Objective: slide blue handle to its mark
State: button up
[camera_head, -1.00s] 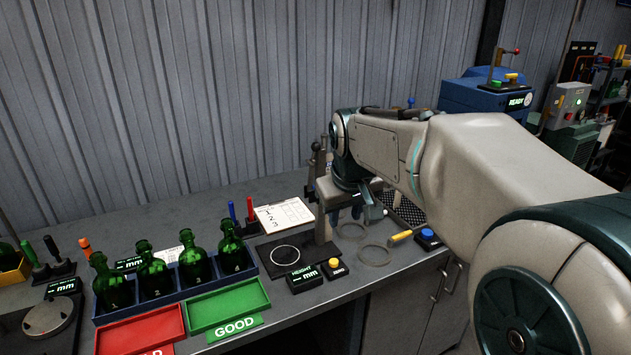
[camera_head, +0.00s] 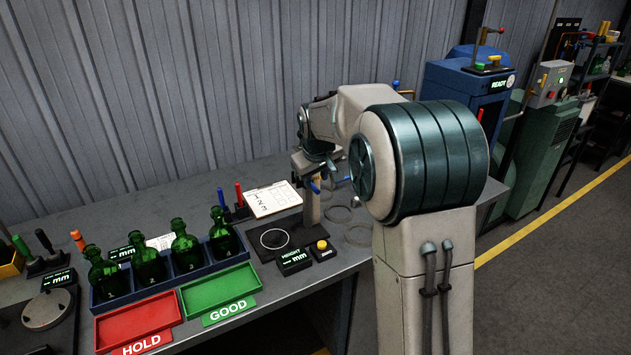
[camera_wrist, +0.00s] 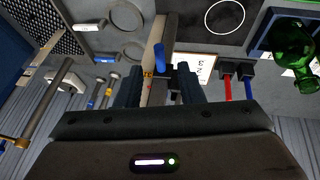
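The blue handle (camera_wrist: 160,55) sticks out from the pale upright column (camera_wrist: 155,30) of the height gauge. In the head view the handle (camera_head: 316,184) shows small beside the column (camera_head: 312,207), below my wrist. My gripper (camera_wrist: 159,78) is open. Its two dark fingers are apart, and the handle shows in the gap between them, near the tips. I cannot tell whether either finger touches it. A small orange marking (camera_wrist: 147,74) shows on the column close to the handle; I cannot tell whether this is its mark. My arm hides part of the gauge in the head view.
A dark plate (camera_head: 270,252) with a white ring lies at the column's foot. The HEIGHT display (camera_head: 293,260) and a yellow button (camera_head: 322,245) stand in front. Green bottles (camera_head: 186,248), a red tray (camera_head: 137,322) and a green tray (camera_head: 219,288) are left. A clipboard (camera_head: 272,198) lies behind.

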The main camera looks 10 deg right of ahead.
aim_at(315, 188)
jog(key=shift+x, duration=1.85)
grip_shut()
notch_tip(315, 188, up, 7)
jog(key=p, duration=0.3)
grip_release()
jog(key=shift+f, duration=0.1)
